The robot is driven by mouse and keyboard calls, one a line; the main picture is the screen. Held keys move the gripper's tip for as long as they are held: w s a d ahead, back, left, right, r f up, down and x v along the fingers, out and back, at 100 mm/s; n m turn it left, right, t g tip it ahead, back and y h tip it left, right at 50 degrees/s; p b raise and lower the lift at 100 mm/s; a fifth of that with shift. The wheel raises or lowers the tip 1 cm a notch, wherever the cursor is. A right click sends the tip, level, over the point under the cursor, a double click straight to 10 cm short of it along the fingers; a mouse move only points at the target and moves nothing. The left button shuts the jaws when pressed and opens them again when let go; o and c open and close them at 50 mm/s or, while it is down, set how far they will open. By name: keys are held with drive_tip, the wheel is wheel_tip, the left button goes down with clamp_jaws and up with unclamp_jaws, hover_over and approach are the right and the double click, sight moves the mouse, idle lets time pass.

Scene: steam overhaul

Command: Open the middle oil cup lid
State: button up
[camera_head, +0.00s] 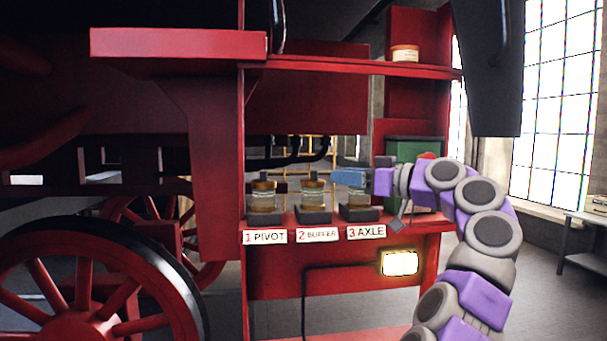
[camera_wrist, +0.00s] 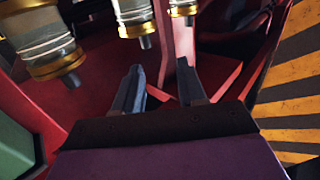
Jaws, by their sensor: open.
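Three glass oil cups with brass lids stand in a row on the red shelf. The middle oil cup (camera_head: 313,195), above the "2 BUFFER" label (camera_head: 317,234), appears to have its lid (camera_head: 312,184) down, with a small knob on top. In the wrist view, which looks inverted, the middle cup (camera_wrist: 135,12) is at the top centre. My gripper (camera_head: 338,177) is open and empty. It reaches in from the right, over the axle cup (camera_head: 357,198) and hiding its top, with its tips just right of the middle lid. The wrist view shows a gap between its fingers (camera_wrist: 160,78).
The pivot cup (camera_head: 263,197) stands left of the middle one. The axle cup also shows large in the wrist view (camera_wrist: 48,45). A green box (camera_head: 413,152) stands behind my arm.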

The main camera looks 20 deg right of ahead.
sight(315, 173)
drive_tip(key=x, duration=0.7)
drive_tip(key=d+x, duration=0.1)
drive_tip(key=x, duration=0.3)
drive_tip(key=shift+w+a+f+p, duration=0.1)
drive_tip(key=shift+w+f+p, duration=0.1)
drive_tip(key=shift+w+p, duration=0.3)
drive_tip(key=shift+s+d, duration=0.15)
drive_tip(key=shift+d, duration=0.75)
drive_tip(key=shift+c, duration=0.2)
drive_tip(key=shift+d, duration=0.25)
drive_tip(key=shift+c, duration=0.8)
drive_tip(key=shift+a, duration=0.5)
drive_tip(key=c, duration=0.4)
clamp_jaws()
drive_tip(key=shift+d, duration=0.15)
